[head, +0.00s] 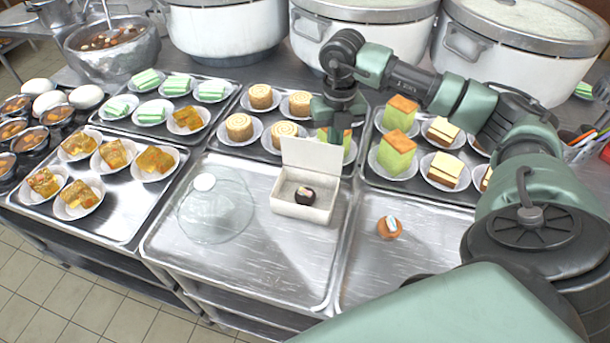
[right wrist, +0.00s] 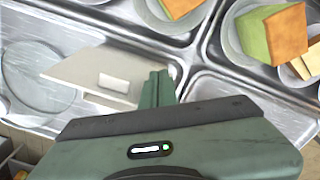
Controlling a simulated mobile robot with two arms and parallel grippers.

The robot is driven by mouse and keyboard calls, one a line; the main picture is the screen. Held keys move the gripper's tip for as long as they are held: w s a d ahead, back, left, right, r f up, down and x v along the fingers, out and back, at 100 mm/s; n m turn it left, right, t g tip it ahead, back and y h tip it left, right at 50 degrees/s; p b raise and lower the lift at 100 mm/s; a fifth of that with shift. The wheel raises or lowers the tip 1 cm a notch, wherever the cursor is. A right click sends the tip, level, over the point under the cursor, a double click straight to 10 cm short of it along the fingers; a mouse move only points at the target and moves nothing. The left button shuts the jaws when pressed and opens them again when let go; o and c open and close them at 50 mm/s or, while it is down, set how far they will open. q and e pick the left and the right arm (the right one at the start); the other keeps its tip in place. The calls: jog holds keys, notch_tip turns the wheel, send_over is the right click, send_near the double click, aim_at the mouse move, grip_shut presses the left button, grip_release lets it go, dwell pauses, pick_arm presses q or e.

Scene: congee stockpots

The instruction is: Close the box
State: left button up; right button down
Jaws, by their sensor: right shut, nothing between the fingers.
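The white box (head: 300,211) stands on the middle metal tray with its lid (head: 311,156) raised about upright at the back. A small dark round sweet (head: 305,195) sits inside. My right gripper (head: 337,137) is shut and empty, pointing down just behind the lid's right part. The head view does not show clearly whether it touches the lid. In the right wrist view the shut fingers (right wrist: 158,90) are beside the pale lid (right wrist: 85,68). My left gripper is not in view.
A clear glass dome (head: 215,205) lies left of the box on the tray (head: 240,276). A small brown pastry (head: 389,229) is on the tray to the right. Plated cakes (head: 395,154) crowd the trays behind, with large stockpots (head: 365,30) at the back.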

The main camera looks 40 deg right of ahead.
jog(key=shift+s+a, duration=0.65)
jog(key=shift+a, duration=0.15)
jog(key=shift+w, duration=0.1)
dwell(0.8)
jog(key=shift+w+d, duration=0.6)
jog(key=shift+d, duration=0.2)
jog(key=shift+w+d, duration=0.6)
jog(key=shift+d, duration=0.15)
notch_tip(320, 180, up, 8)
jog(key=p, duration=0.5)
